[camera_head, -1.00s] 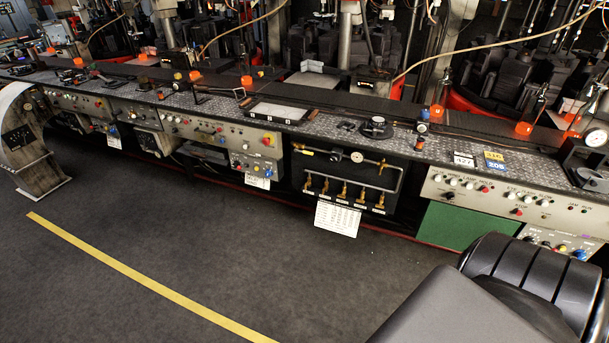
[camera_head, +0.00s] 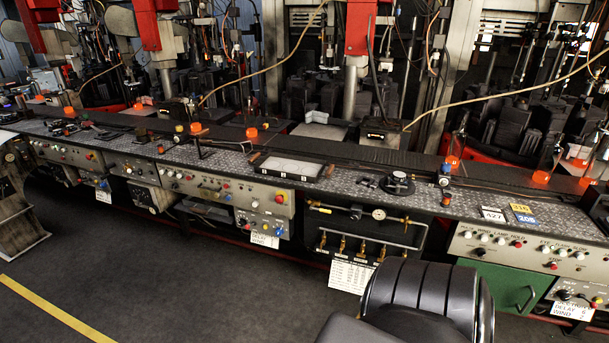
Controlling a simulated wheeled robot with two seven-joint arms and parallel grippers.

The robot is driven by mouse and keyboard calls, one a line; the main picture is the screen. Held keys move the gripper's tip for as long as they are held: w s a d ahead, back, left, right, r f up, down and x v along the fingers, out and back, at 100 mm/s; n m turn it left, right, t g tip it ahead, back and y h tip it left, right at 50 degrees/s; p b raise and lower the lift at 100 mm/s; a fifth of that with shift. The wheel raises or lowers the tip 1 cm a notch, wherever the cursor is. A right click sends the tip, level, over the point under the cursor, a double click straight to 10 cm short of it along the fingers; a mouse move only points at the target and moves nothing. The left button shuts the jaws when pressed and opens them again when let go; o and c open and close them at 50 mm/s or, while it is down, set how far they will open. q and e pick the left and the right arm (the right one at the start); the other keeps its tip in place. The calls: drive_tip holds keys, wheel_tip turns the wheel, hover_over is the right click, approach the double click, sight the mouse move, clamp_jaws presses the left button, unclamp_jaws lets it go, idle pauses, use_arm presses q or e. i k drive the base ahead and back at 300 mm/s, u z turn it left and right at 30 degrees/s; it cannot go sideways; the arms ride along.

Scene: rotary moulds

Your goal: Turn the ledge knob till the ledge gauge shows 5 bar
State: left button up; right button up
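A small round gauge with a pale face (camera_head: 378,214) sits on the pipe panel just below the ledge (camera_head: 330,188); its needle is too small to read. On the ledge above it is a round black part (camera_head: 397,183) with a pale top; I cannot tell whether it is a knob or a gauge. A dark housing (camera_head: 597,207) is cut off by the right edge. Its big white dial, visible earlier, is out of view. I cannot tell which of these is the ledge gauge, or pick out the ledge knob. Neither gripper is in view.
A black ribbed padded seat-like shape (camera_head: 425,300) stands in front of the panels at bottom centre. Control panels (camera_head: 225,195) with buttons run under the ledge. Orange domes (camera_head: 540,177) stand along it. The floor (camera_head: 170,290) at lower left is clear, with a yellow line.

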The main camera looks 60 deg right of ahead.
sight(354, 216)
drive_tip(key=u, duration=0.05)
drive_tip(key=i, duration=0.85)
drive_tip(key=z, duration=1.1)
drive_tip(key=i, duration=0.85)
drive_tip(key=z, duration=0.95)
